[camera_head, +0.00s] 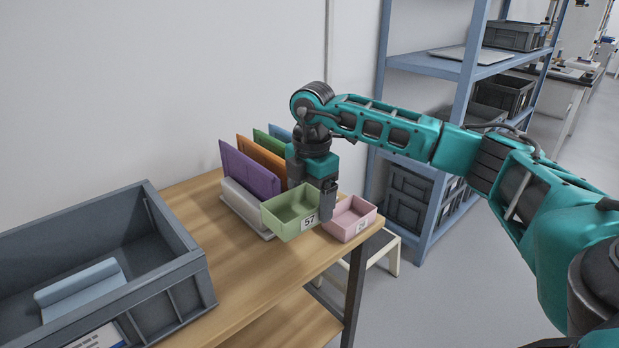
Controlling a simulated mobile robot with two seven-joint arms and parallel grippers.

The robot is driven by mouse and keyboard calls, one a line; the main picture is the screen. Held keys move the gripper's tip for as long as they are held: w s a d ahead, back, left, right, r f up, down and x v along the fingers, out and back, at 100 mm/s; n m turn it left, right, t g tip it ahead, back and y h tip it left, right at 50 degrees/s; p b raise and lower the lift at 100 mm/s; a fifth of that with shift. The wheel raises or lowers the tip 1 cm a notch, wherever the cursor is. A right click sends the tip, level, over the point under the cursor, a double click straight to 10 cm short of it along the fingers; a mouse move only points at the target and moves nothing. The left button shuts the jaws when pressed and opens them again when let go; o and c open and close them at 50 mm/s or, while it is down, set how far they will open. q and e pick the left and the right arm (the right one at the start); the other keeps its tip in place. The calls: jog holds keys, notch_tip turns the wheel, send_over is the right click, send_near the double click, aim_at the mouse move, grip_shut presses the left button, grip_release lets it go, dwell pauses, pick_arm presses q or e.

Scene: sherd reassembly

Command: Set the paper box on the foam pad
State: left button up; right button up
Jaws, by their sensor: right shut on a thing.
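A small open green paper box (290,212) with a white label reading 57 is at the table's right part. My right gripper (327,212), pointing down, is shut on its right side wall. The box looks slightly tilted; I cannot tell whether its underside touches the table. A pink open paper box (348,217), also labelled, stands just right of my gripper near the table corner. A light blue, soft-looking piece (82,287), possibly the foam pad, lies inside the grey crate (195,265) at the left. My left gripper is not in view.
The wooden table (240,285) is bare between the crate and the green box. Behind the box, purple (250,173), orange (262,157) and green upright folders stand in a pale rack (243,207). A blue shelf (430,190) with crates and a white stool (385,262) are beyond the table.

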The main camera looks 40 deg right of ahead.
aim_at(310, 248)
notch_tip(310, 248, down, 10)
jog(key=shift+r+b, duration=0.1)
jog(key=shift+b, duration=0.25)
jog(key=shift+f, duration=0.2)
jog(key=o, duration=0.8)
